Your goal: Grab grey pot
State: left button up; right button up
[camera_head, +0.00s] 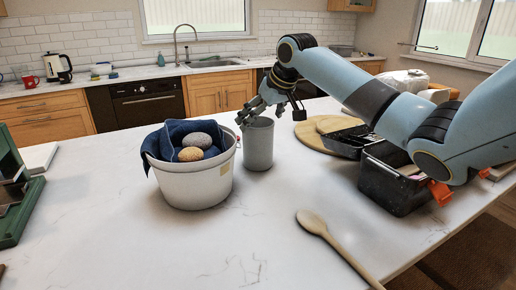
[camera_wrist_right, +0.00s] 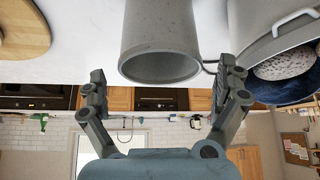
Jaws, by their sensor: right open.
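The grey pot (camera_head: 258,148) is a plain cylinder standing upright on the white table, just right of the white bucket. My right gripper (camera_head: 258,110) is at the pot's top rim in the head view, its arm reaching in from the right. In the right wrist view, which looks upside down, the pot (camera_wrist_right: 160,35) shows centred between the two spread fingers of my right gripper (camera_wrist_right: 162,82). The fingers are open, one on each side, with gaps to the pot. How far they reach past the rim is unclear. My left gripper is not in view.
The white bucket (camera_head: 195,188) holds a blue cloth (camera_head: 170,138) and two stones, close beside the pot. A wooden spoon (camera_head: 335,240) lies at the front right. A black bin (camera_head: 395,190) and round wooden board (camera_head: 318,138) are to the right. The front middle is clear.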

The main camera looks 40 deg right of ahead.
jog(key=shift+x, duration=1.45)
jog(key=shift+d, duration=0.1)
jog(key=c, duration=1.5)
jog(key=shift+r, duration=0.1)
